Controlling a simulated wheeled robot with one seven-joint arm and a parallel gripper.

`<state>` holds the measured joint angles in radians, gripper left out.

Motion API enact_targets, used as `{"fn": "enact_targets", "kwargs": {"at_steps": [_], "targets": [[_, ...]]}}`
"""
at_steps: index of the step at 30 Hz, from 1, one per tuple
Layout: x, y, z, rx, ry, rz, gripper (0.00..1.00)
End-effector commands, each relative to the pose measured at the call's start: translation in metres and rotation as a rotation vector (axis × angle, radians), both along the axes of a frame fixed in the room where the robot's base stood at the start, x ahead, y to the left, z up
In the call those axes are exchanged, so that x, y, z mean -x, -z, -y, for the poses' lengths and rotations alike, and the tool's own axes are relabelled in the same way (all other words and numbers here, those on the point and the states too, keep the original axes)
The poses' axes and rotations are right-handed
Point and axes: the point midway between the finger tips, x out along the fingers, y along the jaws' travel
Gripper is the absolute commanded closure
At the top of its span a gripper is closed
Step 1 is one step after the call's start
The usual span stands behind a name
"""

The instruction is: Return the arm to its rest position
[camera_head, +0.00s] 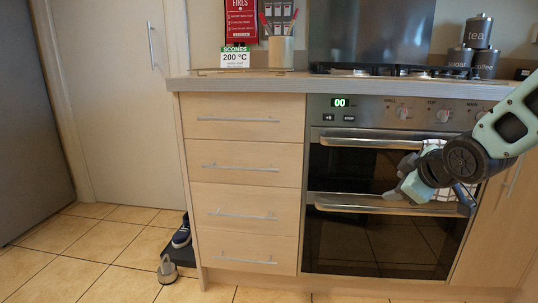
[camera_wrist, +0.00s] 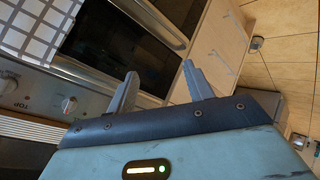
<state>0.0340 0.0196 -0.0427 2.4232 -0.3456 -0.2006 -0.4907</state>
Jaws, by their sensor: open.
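My gripper (camera_wrist: 160,85) shows in the wrist view with its two grey fingers spread apart and nothing between them. In the head view my arm comes in from the right edge, pale green with dark joints, and is bent in front of the double oven (camera_head: 375,230). The gripper end hangs near the lower oven door handle (camera_head: 350,207). I cannot tell from this view whether it touches the handle. A checked cloth (camera_head: 440,197) is partly hidden behind my arm. It also shows at the top left of the wrist view (camera_wrist: 35,25).
A drawer unit (camera_head: 245,180) stands left of the oven. The counter (camera_head: 240,83) holds a utensil pot (camera_head: 281,52), a 200 °C sign (camera_head: 235,58) and dark canisters (camera_head: 478,32). The tiled floor at left is mostly clear.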

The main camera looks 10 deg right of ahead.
Motion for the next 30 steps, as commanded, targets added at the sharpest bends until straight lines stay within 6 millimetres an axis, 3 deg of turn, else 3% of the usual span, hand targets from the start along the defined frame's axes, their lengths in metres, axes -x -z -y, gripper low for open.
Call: {"fn": "enact_targets", "kwargs": {"at_steps": [1, 3, 6, 9, 12, 18, 19, 30], "targets": [[0.015, 0.008, -0.035, -0.046, -0.013, -0.076, 0.48], [0.043, 0.022, -0.076, -0.102, -0.01, -0.196, 0.48], [0.091, 0.039, -0.126, -0.151, -0.001, -0.371, 0.48], [0.142, 0.051, -0.16, -0.169, 0.017, -0.528, 0.48], [0.19, 0.058, -0.183, -0.16, 0.035, -0.662, 0.48], [0.28, 0.063, -0.205, -0.093, 0.079, -0.883, 0.48], [0.289, 0.059, -0.205, -0.083, 0.087, -0.905, 0.48], [0.281, -0.041, -0.204, -0.093, 0.09, -0.893, 0.48]]}}
